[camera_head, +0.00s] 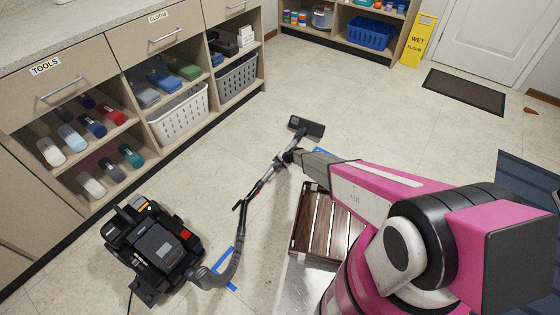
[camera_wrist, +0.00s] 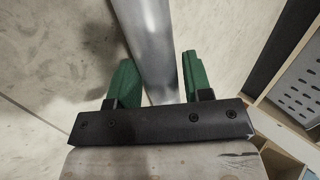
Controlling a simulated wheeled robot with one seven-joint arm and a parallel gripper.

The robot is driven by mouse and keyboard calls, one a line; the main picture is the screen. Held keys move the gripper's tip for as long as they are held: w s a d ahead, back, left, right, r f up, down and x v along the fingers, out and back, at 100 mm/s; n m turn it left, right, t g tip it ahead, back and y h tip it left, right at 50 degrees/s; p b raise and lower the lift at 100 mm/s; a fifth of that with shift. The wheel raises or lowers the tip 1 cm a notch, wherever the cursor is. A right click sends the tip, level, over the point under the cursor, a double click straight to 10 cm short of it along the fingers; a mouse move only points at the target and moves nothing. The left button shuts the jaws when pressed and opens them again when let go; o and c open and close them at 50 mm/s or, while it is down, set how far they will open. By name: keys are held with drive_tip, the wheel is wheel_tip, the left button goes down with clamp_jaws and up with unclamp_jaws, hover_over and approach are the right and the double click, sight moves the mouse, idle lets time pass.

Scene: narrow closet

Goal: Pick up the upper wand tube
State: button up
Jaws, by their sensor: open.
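The wand (camera_head: 268,178) of a vacuum cleaner slants over the floor, from the dark floor head (camera_head: 306,126) down to the hose handle. My gripper (camera_head: 284,158) is at the middle of the wand; its fingers are hard to make out in the head view. In the wrist view, the silver wand tube (camera_wrist: 150,45) runs lengthwise between the two green fingers of my gripper (camera_wrist: 158,65). The fingers are open, with a gap showing on the right side of the tube. I cannot tell how deep the tube sits between them.
The black vacuum body (camera_head: 155,248) stands at the lower left, joined to the wand by a hose (camera_head: 228,265). Shelves with bottles and a white basket (camera_head: 180,115) line the left. A brown slatted wooden piece (camera_head: 312,225) lies near my arm.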

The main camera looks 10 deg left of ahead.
clamp_jaws()
drive_tip(key=shift+r, duration=0.2)
drive_tip(key=shift+r, duration=1.45)
drive_tip(key=s+a+r, duration=0.7)
drive_tip(key=a+r, duration=0.1)
drive_tip(key=a, duration=0.1)
drive_tip(key=shift+s, duration=0.3)
